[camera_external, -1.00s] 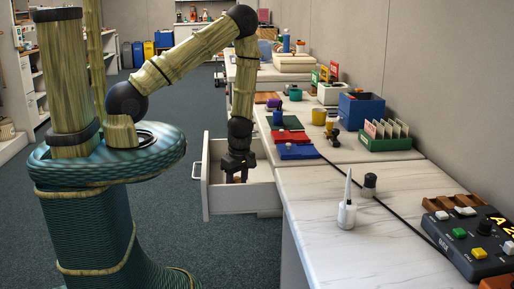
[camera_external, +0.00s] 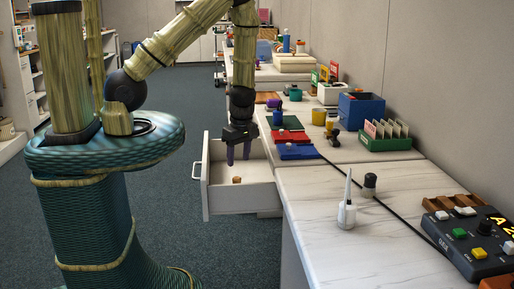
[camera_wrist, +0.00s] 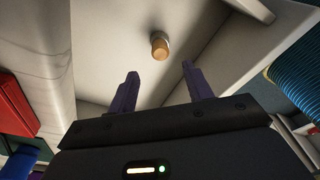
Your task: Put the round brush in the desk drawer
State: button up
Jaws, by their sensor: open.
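The desk drawer (camera_external: 243,202) is pulled out from the desk, and its inside is visible. A small tan and brown round piece, which looks like the round brush (camera_external: 237,180), rests on the drawer floor near the front. The fingers also show spread apart in the wrist view (camera_wrist: 160,70).
The desk top (camera_external: 320,205) holds a white bottle with a pointed tip (camera_external: 347,212), a dark-topped jar (camera_external: 370,184) and a control box (camera_external: 470,243). Red and blue trays (camera_external: 297,151) lie beside the drawer's back end. The floor left of the drawer is clear.

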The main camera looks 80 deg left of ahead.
notch_tip(320, 180, up, 2)
jog(key=shift+d+r, duration=0.1)
dwell(0.7)
jog(key=d+r+m+t, duration=0.1)
jog(key=d+r+m, duration=0.6)
jog(key=m, duration=0.5)
jog(key=s+d+r+m+t+h, duration=0.1)
jog(key=d+r+m+t, duration=0.1)
jog(key=d+r+m, duration=0.5)
notch_tip(320, 180, up, 6)
jog(key=m, duration=0.6)
jog(key=shift+d+f+m, duration=0.25)
jog(key=shift+d+m, duration=0.05)
jog(key=shift+d, duration=0.05)
jog(key=shift+o, duration=0.3)
jog(key=shift+s, duration=0.1)
